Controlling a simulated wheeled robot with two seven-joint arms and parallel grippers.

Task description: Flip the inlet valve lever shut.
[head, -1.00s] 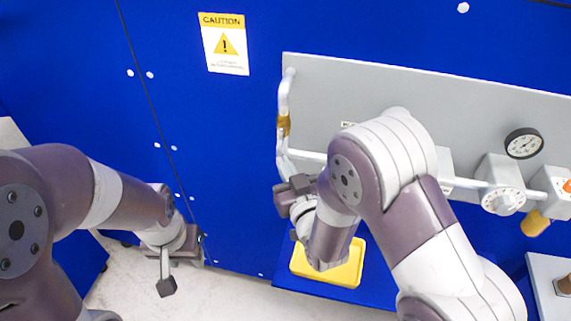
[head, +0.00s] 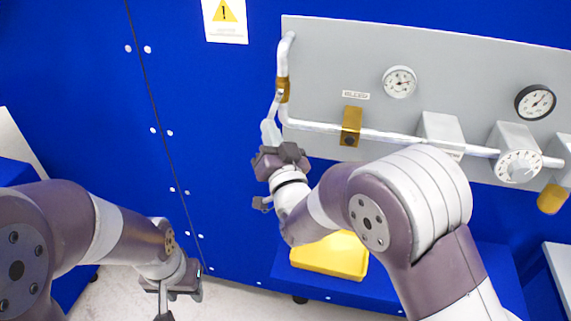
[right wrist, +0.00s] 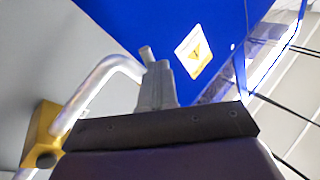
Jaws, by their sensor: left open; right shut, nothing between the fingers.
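The inlet valve looks like the brass fitting (head: 283,91) on the vertical pipe at the panel's left end. A pale lever (head: 270,131) hangs from it, slanting down and slightly left. My right gripper (head: 274,153) is shut and empty just below the lever's lower end; I cannot tell whether they touch. My left gripper (head: 165,300) is open, low at the left, far from the valve, and partly cut off.
The grey panel (head: 335,60) carries a horizontal pipe, a second brass block (head: 351,126), gauges (head: 399,82) and a dial (head: 518,166). A yellow tray (head: 330,258) sits on a blue ledge below my right arm.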

